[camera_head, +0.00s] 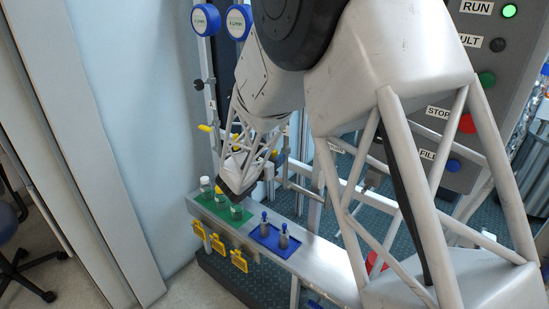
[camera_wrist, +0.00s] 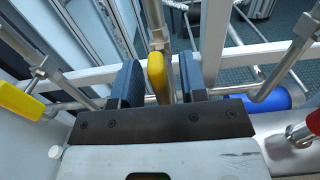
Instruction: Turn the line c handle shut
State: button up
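In the wrist view, a yellow handle (camera_wrist: 157,80) hangs from a metal stem between the two dark blue fingers of my gripper (camera_wrist: 159,62). A second yellow handle (camera_wrist: 18,100) is at the left edge, and a blue handle (camera_wrist: 270,100) lies to the right along the rail. I cannot read a line letter on any of them. In the head view, a yellow handle (camera_head: 205,128) shows left of my arm, which hides much of the pipework.
A metal bench (camera_head: 318,262) carries a green mat (camera_head: 211,210) with capped bottles and a blue mat (camera_head: 283,250) with small vials. Yellow tags (camera_head: 239,261) hang in front. A button panel (camera_head: 500,75) stands at right. A red-ended part (camera_wrist: 312,123) is beside my gripper.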

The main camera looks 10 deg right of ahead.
jog(key=shift+c, duration=0.4)
grip_shut()
